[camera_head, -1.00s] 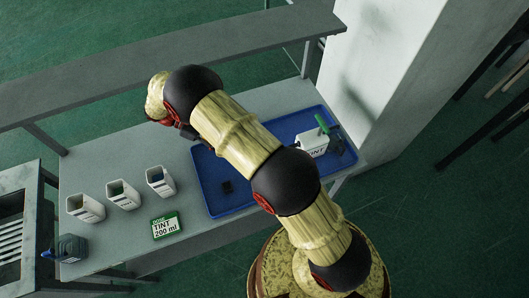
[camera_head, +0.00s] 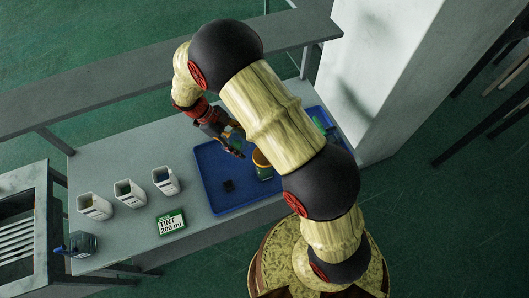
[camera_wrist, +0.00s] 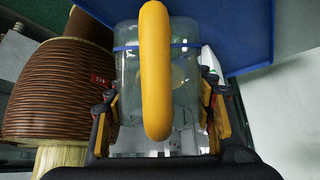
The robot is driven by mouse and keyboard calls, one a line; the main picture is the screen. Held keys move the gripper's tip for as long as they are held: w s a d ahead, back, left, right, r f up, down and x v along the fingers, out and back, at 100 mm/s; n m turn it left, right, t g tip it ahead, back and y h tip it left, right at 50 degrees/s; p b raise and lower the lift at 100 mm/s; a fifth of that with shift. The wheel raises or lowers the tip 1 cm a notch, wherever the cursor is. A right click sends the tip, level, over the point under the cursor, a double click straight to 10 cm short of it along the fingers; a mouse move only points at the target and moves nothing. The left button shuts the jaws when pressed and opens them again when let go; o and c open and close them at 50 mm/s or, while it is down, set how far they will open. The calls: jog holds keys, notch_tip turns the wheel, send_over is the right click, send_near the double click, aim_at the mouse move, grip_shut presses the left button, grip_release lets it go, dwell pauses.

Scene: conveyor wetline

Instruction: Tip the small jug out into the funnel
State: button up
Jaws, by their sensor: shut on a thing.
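My gripper (camera_head: 228,142) is shut on the small jug (camera_wrist: 130,82), a clear vessel with a thick yellow handle and a thin blue band. In the wrist view the jaws hold it from both sides. In the head view my gripper is over the back part of the blue tray, and the jug is mostly hidden. Its tilt and contents cannot be told. A dark green round vessel with an orange rim (camera_head: 262,160) stands in the tray beside my gripper, partly behind my arm. I cannot tell whether it is the funnel; no other funnel shows clearly.
A grey shelf (camera_head: 130,72) runs behind; a white pillar (camera_head: 372,90) stands right.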

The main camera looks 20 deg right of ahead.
aim_at(247, 143)
jog(key=shift+s+d+r+t+y+p, duration=0.5)
jog(key=shift+d+t+y+p, duration=0.1)
jog(key=shift+y+p, duration=0.25)
jog(key=shift+r+t+y+p, duration=0.15)
jog(key=shift+t+y+p, duration=0.4)
jog(key=shift+p, duration=0.1)
jog(key=shift+r+y+p, duration=0.1)
jog(key=shift+y+p, duration=0.2)
jog(key=shift+p, duration=0.1)
jog(key=shift+r+t+y+p, duration=0.1)
jog(key=shift+t+y+p, duration=0.2)
jog(key=shift+t+p, duration=0.05)
jog(key=shift+r+p, duration=0.1)
jog(key=shift+p, duration=0.2)
jog(key=shift+r+t+y+p, duration=0.1)
jog(key=shift+t+y+p, duration=0.3)
jog(key=shift+y, duration=0.1)
jog(key=shift+d+r+t+y, duration=0.15)
jog(key=shift+t+y, duration=0.15)
jog(key=shift+y, duration=0.2)
